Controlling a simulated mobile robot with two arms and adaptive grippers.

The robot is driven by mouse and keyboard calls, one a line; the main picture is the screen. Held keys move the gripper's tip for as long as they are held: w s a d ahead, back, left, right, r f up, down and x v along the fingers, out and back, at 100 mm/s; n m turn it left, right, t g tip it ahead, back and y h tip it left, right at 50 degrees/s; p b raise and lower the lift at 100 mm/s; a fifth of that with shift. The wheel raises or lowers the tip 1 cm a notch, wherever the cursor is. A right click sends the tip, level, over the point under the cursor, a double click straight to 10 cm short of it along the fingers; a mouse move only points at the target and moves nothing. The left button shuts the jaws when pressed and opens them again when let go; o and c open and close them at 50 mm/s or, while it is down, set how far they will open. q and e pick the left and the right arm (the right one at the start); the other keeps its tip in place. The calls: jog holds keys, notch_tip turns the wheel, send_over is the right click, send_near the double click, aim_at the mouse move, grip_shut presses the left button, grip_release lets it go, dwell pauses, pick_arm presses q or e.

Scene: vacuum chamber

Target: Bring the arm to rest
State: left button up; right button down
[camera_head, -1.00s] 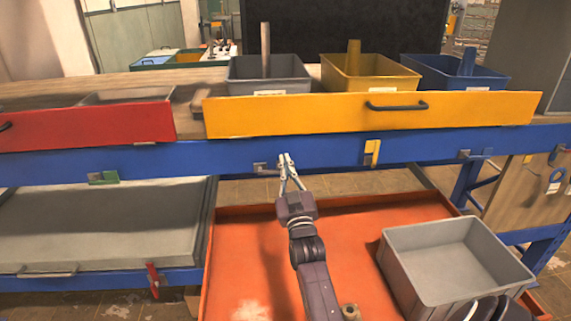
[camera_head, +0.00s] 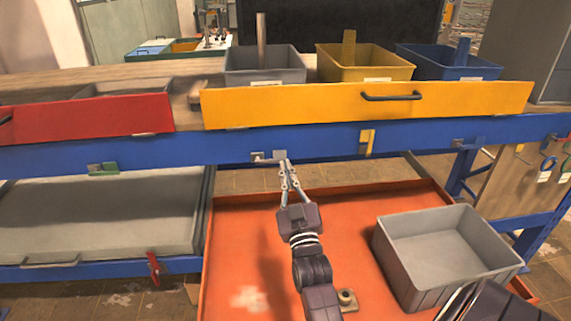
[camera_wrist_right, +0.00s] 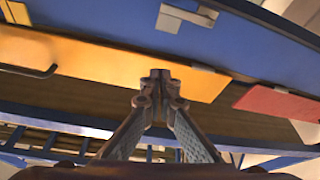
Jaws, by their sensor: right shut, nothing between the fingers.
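My right gripper (camera_head: 286,167) is shut and empty. In the head view it points away from me, over the orange-red tray and in front of the blue beam of the workbench (camera_head: 330,145). In the right wrist view the right gripper (camera_wrist_right: 160,82) shows its fingertips together, with the yellow drawer front (camera_wrist_right: 120,62) and the blue beam (camera_wrist_right: 230,35) beyond. A small metal latch (camera_head: 268,157) on the beam is close to the fingertips in the head view; I cannot tell whether they touch. My left gripper is not in view.
A grey bin (camera_head: 445,255) stands in the orange-red tray (camera_head: 235,225), right of my arm. The yellow drawer front (camera_head: 300,106) and red drawer front (camera_head: 90,118) are above. Grey (camera_head: 240,65), yellow (camera_head: 345,65) and blue (camera_head: 430,62) bins stand on the bench.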

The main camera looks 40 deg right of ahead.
jog(key=shift+f, duration=0.1)
dwell(0.5)
jog(key=s+a+f+n+g+y, duration=0.2)
jog(key=s+a+f+g+y, duration=0.15)
jog(key=a+f, duration=0.35)
jog(key=s+a+f+n+g+y, duration=0.1)
jog(key=s+a+f+g+y, duration=0.2)
jog(key=f, duration=0.6)
jog(key=s+a+f+n+g+y, duration=0.15)
jog(key=s+a+f+g, duration=0.4)
jog(key=s, duration=0.55)
jog(key=s+a+f+g+y, duration=0.2)
jog(key=s+a+f+g, duration=0.3)
jog(key=s, duration=0.5)
notch_tip(320, 180, down, 26)
jog(key=s, duration=0.3)
jog(key=s+d+f+g, duration=0.1)
jog(key=s+d+f, duration=0.1)
jog(key=s+f, duration=1.4)
jog(key=shift+s+d+f, duration=0.2)
jog(key=shift+s+f, duration=0.05)
jog(key=shift+s, duration=0.2)
